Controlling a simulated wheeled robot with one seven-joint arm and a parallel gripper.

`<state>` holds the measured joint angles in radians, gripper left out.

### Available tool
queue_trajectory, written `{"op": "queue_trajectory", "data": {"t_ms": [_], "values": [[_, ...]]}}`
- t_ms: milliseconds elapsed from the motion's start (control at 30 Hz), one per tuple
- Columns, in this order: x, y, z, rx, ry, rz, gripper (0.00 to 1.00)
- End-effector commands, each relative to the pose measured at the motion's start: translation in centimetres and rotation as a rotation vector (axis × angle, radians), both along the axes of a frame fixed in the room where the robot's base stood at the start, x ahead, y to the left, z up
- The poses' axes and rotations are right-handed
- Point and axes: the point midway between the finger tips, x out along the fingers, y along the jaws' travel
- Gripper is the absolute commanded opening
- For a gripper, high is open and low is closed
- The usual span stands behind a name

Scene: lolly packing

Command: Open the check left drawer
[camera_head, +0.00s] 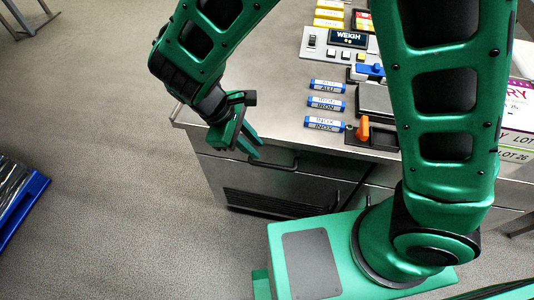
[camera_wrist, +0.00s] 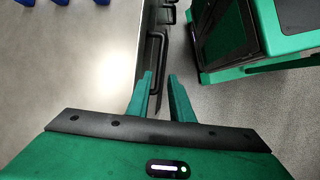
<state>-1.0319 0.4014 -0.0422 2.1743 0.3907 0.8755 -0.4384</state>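The cabinet's upper left drawer (camera_head: 232,165) has a plain metal front and looks shut, flush with the cabinet. No name label shows on it. Its dark bar handle (camera_head: 287,163) is just right of my gripper (camera_head: 254,148) in the head view. My gripper is at the counter's front edge, fingers pointing down and right. In the wrist view, the two green fingers (camera_wrist: 160,75) are apart, and the black handle (camera_wrist: 154,50) shows ahead of and between their tips. I cannot tell whether they touch it or surround it.
The metal counter (camera_head: 270,80) carries blue-labelled blocks (camera_head: 326,103), a WEIGH display (camera_head: 348,38) and an orange-handled item (camera_head: 364,130). A vented panel (camera_head: 265,203) lies below the drawer. A blue crate (camera_head: 25,205) stands far left. Open floor lies left of the cabinet.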

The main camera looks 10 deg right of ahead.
Motion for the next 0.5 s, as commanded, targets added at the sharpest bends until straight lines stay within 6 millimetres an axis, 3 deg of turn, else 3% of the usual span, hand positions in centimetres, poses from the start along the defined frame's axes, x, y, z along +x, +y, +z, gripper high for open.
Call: {"op": "queue_trajectory", "data": {"t_ms": [167, 500], "values": [[-0.1, -0.6, -1.6, -0.004, 0.003, 0.005, 0.20], [-0.1, -2.9, -7.0, -0.005, 0.004, 0.009, 0.20]]}}
